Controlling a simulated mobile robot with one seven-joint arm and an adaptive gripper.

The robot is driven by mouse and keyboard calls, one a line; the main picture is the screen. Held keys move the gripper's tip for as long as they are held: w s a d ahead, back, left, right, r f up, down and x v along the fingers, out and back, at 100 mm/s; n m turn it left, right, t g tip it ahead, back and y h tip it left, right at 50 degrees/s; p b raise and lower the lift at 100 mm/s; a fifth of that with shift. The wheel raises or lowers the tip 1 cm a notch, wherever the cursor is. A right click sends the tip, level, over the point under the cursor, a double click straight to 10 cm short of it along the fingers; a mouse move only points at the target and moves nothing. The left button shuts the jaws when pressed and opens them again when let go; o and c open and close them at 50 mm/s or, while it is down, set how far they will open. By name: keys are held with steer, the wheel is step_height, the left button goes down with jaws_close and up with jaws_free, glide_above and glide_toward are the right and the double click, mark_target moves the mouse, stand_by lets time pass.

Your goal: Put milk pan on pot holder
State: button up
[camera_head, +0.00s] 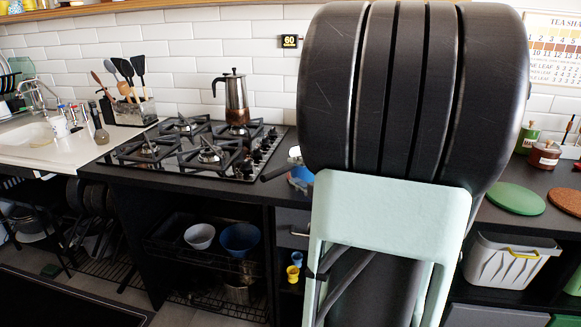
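A small blue pan (300,176), which looks like the milk pan, is on the dark counter just right of the hob. Its dark handle (275,173) points left, and its right side is hidden behind my arm. A flat green round mat (515,198) and a brown cork-like round mat (567,201) lie on the counter at the far right; either could be the pot holder. Nothing stands on their visible surfaces. My arm fills the centre right of the view. My gripper does not show.
A moka pot (237,98) stands on the gas hob (150,152). A utensil holder (130,112) and sink (35,135) are at left. Lidded jars (545,154) stand behind the mats. A grey bin (509,262) hangs below the counter. My arm hides the counter between pan and mats.

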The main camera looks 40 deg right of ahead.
steer(key=p+v, duration=0.1)
steer(key=v, duration=0.6)
steer(key=shift+s, duration=0.25)
steer(key=shift+w+r, duration=0.1)
